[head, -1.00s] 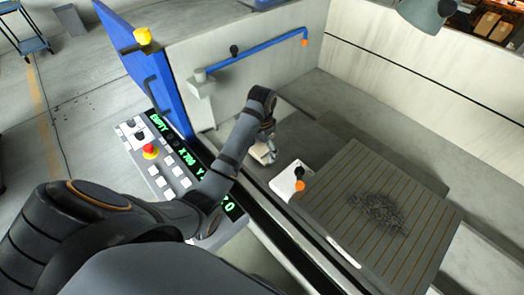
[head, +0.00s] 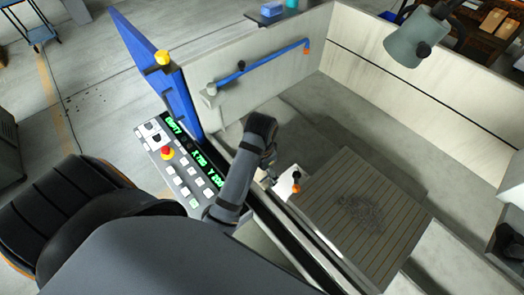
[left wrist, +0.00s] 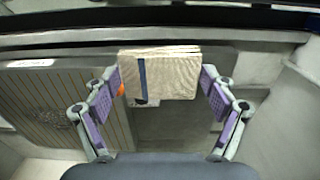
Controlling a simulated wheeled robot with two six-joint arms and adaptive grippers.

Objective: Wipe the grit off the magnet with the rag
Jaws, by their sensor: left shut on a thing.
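The magnet (head: 325,240) is a flat grey plate with thin tan stripes, lying inside the machine's tank. A dark patch of grit (head: 360,212) is spread near its middle. In the left wrist view the magnet (left wrist: 30,100) is at the left, with some grit (left wrist: 75,112) close to my finger. My left gripper (left wrist: 160,80) is shut on the rag (left wrist: 178,72), a folded beige cloth with a dark blue stripe. In the head view my left gripper (head: 268,178) is mostly hidden by my arm, left of the magnet and apart from it. My right gripper is not in view.
A white block with an orange-tipped nozzle (head: 295,187) stands at the magnet's near left corner. A control panel (head: 180,165) and blue door (head: 155,75) are at the left. A grey lamp (head: 415,40) hangs over the tank's back wall. The tank floor behind the magnet is clear.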

